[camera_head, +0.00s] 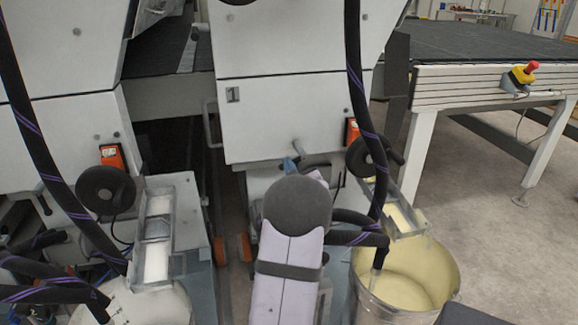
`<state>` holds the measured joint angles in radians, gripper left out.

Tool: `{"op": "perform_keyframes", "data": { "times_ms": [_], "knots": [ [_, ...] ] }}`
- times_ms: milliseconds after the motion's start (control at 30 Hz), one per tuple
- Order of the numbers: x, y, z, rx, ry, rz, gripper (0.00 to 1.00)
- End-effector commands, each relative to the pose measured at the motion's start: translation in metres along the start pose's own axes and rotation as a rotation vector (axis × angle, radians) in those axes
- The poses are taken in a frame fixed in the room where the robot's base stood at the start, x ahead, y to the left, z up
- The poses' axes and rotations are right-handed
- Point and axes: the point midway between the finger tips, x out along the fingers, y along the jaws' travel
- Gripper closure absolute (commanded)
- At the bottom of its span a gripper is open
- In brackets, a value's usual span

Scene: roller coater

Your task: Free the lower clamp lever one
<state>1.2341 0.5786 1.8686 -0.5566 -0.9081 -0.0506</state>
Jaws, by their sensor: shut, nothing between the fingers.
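I cannot clearly pick out the lower clamp lever. A small pale lever-like part (298,147) sticks out near the bottom of the middle white machine housing (285,110). A small blue part (290,165) shows just below it, beside the top of my arm; I cannot tell what it is. My arm (288,265) rises from the bottom centre, and its dark round joint cap (297,205) covers the area under the housing. My gripper is not visible; it seems hidden behind this joint, so any contact with a lever cannot be seen.
Black handwheels (105,190) stand on both sides, the right one (372,157) close to my arm. Black hoses (362,90) hang nearby. A bucket (445,262) stands at lower right, a pale container (140,305) at lower left.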

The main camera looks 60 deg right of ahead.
Motion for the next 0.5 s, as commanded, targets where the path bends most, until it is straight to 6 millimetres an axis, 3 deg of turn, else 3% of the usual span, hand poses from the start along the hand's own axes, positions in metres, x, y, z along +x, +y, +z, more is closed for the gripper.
{"op": "perform_keyframes", "data": {
  "times_ms": [500],
  "knots": [
    [0.002, -0.008, 0.035, -0.472, -0.001, 0.023, 1.00]
  ]
}}
